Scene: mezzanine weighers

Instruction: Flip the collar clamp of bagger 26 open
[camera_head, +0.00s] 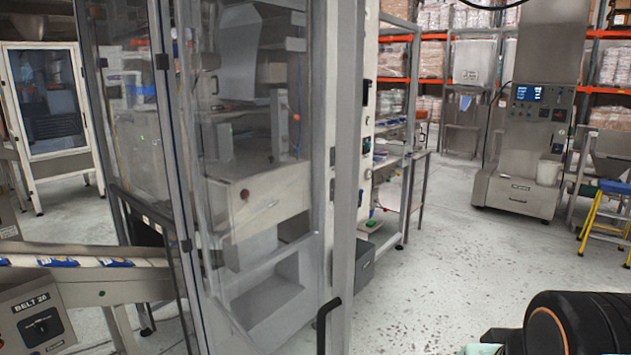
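A tall bagging machine with a clear-door enclosure (255,190) fills the left and centre of the head view. Its doors look shut, with a black handle (322,322) low on the front door. Behind the panels are a pale film sheet or plate (240,50) and a grey metal box (262,197). I cannot make out a collar clamp or its state. No bagger number is readable on the machine. My gripper is not in view; a dark rounded part at the bottom right looks like my arm.
A belt conveyor (90,292) carrying blue-and-white packs leaves the machine at left; its box label (30,302) seems to read BELT 26. A control cabinet (522,190), yellow steps (590,215) and pallet racks (610,70) stand at the right. Speckled floor (450,270) is clear at centre right.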

